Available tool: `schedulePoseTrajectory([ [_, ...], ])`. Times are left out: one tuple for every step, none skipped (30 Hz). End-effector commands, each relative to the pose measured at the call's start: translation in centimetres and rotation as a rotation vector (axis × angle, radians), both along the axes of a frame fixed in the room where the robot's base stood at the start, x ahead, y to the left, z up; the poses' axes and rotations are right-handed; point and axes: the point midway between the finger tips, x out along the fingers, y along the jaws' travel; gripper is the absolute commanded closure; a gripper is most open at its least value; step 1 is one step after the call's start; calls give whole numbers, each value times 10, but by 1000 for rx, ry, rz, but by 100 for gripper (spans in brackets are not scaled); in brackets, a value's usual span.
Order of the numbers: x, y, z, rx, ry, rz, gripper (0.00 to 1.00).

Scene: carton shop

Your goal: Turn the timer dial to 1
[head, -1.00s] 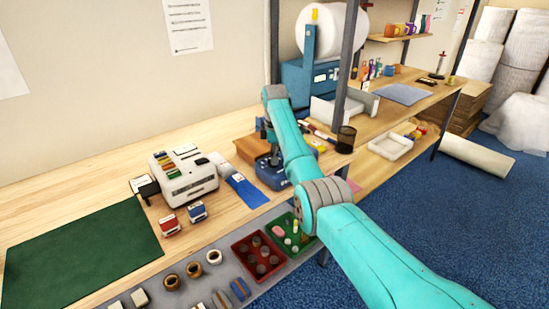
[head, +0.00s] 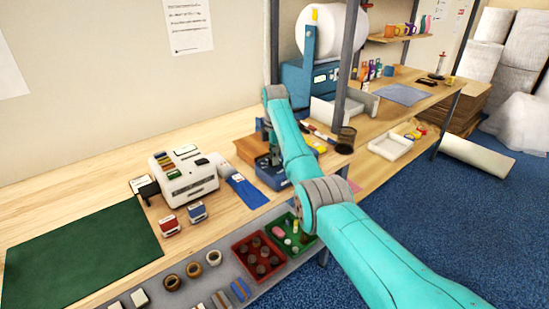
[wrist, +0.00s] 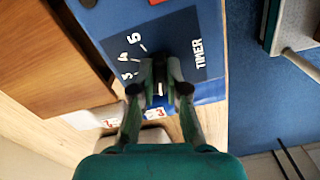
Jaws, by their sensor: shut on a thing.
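The timer dial (wrist: 159,88) is a small dark knob on a black panel (wrist: 185,35) marked TIMER, on top of a blue machine (wrist: 110,22). In the wrist view the numbers 3, 4 and 5 show to the left of the knob; any other numbers are hidden. My gripper (wrist: 160,76) is shut on the dial, its two fingertips on either side of it. I cannot tell which number the dial points to. In the head view the blue machine (head: 270,178) stands on the bench, partly hidden by my arm.
A brown wooden block (head: 247,150) stands close beside the machine. A white label printer (head: 185,178), red tray (head: 258,258), green tray (head: 287,240) and black mesh cup (head: 346,138) are nearby. A grey post (head: 350,75) rises behind. The green mat (head: 80,240) is clear.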

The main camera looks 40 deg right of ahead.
Motion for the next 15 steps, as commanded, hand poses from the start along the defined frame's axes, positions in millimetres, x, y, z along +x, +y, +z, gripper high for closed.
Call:
schedulePoseTrajectory([
  [0, 0, 0, 0, -1, 1, 100],
  [0, 0, 0, 0, -1, 1, 100],
  [0, 0, 0, 0, -1, 1, 100],
  [0, 0, 0, 0, -1, 1, 100],
  [0, 0, 0, 0, -1, 1, 79],
  [0, 0, 0, 0, -1, 0, 69],
  [0, 0, 0, 0, -1, 0, 62],
  [0, 0, 0, 0, -1, 0, 61],
  [0, 0, 0, 0, -1, 0, 61],
  [0, 0, 0, 0, -1, 0, 61],
  [0, 0, 0, 0, -1, 0, 61],
  [0, 0, 0, 0, -1, 0, 61],
  [0, 0, 0, 0, -1, 0, 61],
  [0, 0, 0, 0, -1, 0, 61],
  [0, 0, 0, 0, -1, 0, 61],
])
